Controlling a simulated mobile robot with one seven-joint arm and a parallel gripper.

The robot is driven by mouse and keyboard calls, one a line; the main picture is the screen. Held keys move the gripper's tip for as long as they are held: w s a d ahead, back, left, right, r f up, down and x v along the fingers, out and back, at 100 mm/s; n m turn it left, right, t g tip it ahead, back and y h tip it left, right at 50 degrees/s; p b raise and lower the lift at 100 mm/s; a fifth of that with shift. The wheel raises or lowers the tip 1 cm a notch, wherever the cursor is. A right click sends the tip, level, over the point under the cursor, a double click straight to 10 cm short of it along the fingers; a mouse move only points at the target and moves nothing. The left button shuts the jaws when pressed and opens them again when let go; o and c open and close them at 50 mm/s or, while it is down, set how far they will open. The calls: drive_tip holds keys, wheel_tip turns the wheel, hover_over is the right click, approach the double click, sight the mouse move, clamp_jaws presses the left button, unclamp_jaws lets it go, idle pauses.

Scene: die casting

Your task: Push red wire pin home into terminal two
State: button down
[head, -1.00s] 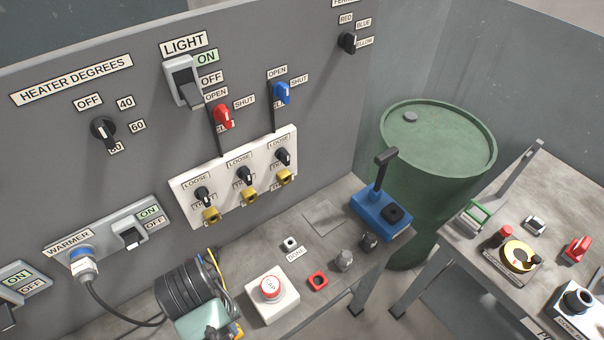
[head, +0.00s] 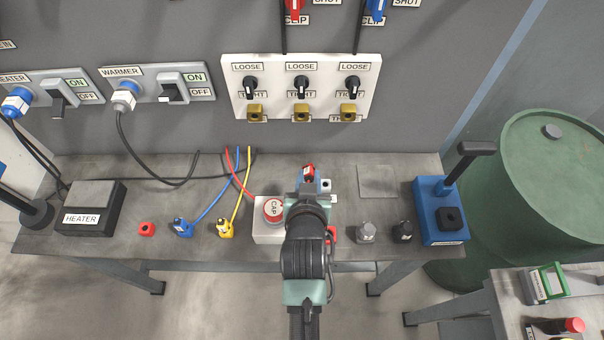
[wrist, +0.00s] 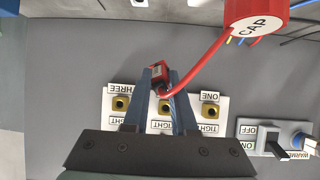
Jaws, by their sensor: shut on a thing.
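The white terminal block (head: 365,62) is on the grey panel, with three black knobs set toward LOOSE and a brass socket under each. The middle socket (head: 301,113) belongs to terminal two; it also shows between my fingers in the wrist view (wrist: 166,105), partly hidden. My gripper (head: 307,178) is shut on the red wire pin (head: 309,170), in front of and below the block. In the wrist view the pin's red body (wrist: 159,72) sits at the fingertips, and the red wire (wrist: 205,68) runs up right. The pin's tip is hard to make out; I see no contact with the socket.
A red CAP button (head: 273,208) on a white box stands left of my wrist. Blue (head: 182,228) and yellow (head: 225,229) wire pins lie further left on the bench. A blue lever device (head: 437,215) stands at right. Space between bench and block looks clear.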

drive_tip(key=shift+w+a+t+b, duration=0.15)
drive_tip(key=shift+t+b, duration=0.25)
drive_tip(key=shift+t, duration=0.5)
drive_tip(key=r+t+b, duration=0.2)
drive_tip(key=r+t, duration=0.1)
drive_tip(key=s+a+r+t+b, duration=0.1)
drive_tip(key=r, duration=0.1)
drive_tip(key=shift+n+y, duration=0.3)
drive_tip(key=shift+s+a+f, duration=0.1)
drive_tip(key=shift+w+b, duration=0.45)
drive_tip(key=shift+w, duration=2.35)
drive_tip(key=shift+w, duration=1.6)
drive_tip(key=c, duration=0.6)
unclamp_jaws()
drive_tip(key=shift+c, duration=0.2)
